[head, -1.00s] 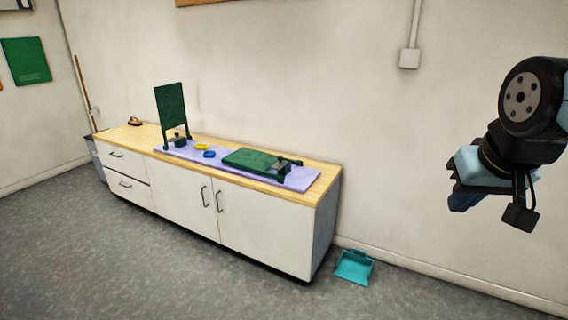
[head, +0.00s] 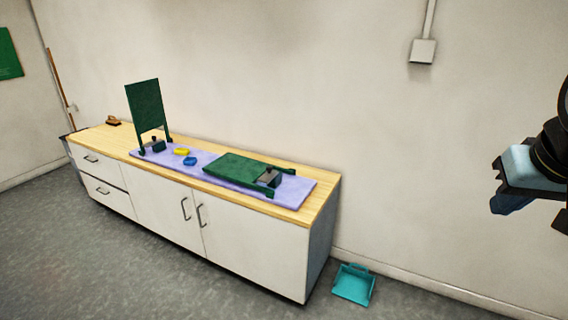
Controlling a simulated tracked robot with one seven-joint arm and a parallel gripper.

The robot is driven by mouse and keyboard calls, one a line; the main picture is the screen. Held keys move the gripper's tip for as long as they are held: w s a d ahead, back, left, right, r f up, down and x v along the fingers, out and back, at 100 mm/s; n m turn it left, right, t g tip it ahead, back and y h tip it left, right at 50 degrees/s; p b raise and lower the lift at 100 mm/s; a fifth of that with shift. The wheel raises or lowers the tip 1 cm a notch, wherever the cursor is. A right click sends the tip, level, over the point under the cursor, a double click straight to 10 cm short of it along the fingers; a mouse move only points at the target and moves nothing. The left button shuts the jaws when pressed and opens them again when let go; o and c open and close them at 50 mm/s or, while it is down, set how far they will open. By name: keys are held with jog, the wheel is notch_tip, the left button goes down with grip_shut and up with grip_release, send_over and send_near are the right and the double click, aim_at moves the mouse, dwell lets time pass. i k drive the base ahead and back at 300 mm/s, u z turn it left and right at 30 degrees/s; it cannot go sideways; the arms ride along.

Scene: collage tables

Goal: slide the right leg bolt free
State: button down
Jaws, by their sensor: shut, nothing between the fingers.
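Two dark green hinged panels sit on a lilac mat (head: 224,183) on the cabinet top. The left panel (head: 145,105) stands upright. The right panel (head: 234,169) lies flat, with green legs and a grey block (head: 269,177) at its right end. The right leg bolt is too small to make out clearly; it may be part of that block. Part of my gripper (head: 508,203) shows at the right edge, well to the right of the cabinet and apart from everything. It is shut and empty. Much of my arm is cut off by the frame.
A yellow piece (head: 181,151) and a blue piece (head: 190,161) lie on the mat between the panels. The wooden cabinet top (head: 318,207) is bare at its right end. A teal dustpan (head: 353,284) lies on the floor right of the cabinet. The grey floor in front is clear.

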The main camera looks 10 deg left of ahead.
aim_at(270, 174)
jog(key=u, duration=0.05)
jog(key=i, duration=1)
jog(key=u, duration=0.8)
jog(key=i, duration=0.55)
jog(key=u, duration=0.4)
jog(key=k, duration=0.9)
jog(key=u, duration=0.2)
jog(key=i, duration=0.9)
jog(key=z, duration=0.1)
